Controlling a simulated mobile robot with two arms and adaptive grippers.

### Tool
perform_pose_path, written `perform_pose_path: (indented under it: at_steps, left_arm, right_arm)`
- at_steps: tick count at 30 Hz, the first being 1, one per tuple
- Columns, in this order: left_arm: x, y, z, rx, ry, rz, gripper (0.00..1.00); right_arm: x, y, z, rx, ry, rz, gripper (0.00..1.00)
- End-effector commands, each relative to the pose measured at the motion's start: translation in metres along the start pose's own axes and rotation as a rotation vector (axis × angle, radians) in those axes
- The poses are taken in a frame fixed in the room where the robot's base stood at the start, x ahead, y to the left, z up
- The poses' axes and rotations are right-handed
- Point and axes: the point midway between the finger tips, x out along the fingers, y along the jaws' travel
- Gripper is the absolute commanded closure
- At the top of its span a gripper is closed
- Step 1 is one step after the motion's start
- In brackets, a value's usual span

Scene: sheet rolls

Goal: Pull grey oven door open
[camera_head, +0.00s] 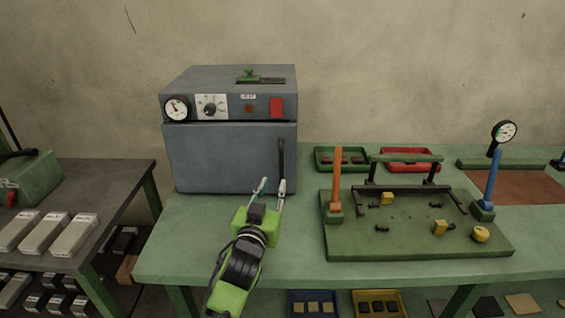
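The grey oven (228,82) stands on the green table against the wall. Its door (222,158) is the flat front panel and looks shut. A dark upright handle (281,158) runs along the door's right side. My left gripper (273,182) is in front of the door's lower right. Its two fingers are apart with nothing seen between them. The right fingertip overlaps the handle's lower end in the picture; I cannot tell if they touch. My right gripper is not in view.
A green fixture board (400,238) with an orange post (337,180) and a blue post (490,180) lies right of my arm. Green (342,168) and red (410,166) trays sit behind it. A darker table (85,178) stands left, across a gap.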

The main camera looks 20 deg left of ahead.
Motion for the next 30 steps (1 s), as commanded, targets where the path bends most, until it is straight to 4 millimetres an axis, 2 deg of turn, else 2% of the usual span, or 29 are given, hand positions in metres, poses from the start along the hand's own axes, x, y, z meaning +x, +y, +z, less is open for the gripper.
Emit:
perform_pose_path:
  at_steps: [3,7,11,15,21,30]
  left_arm:
    - [0.025,0.0,-0.002,0.002,0.0,-0.001,0.75]
    - [0.052,0.0,-0.002,0.001,0.0,-0.001,0.75]
    - [0.077,0.0,-0.001,0.001,-0.001,-0.001,0.75]
    - [0.097,0.0,0.0,0.001,-0.002,0.0,0.75]
    - [0.113,0.0,0.0,0.001,-0.001,-0.001,0.75]
    - [0.116,0.0,0.001,0.001,-0.003,-0.001,0.75]
  right_arm:
    - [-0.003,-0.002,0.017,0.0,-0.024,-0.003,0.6]
    - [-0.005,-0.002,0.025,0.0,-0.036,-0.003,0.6]
    - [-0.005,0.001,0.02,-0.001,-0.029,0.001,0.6]
    - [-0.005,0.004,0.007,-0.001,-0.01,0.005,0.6]
    - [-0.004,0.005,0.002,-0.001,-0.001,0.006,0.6]
    - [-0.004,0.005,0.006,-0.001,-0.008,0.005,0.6]
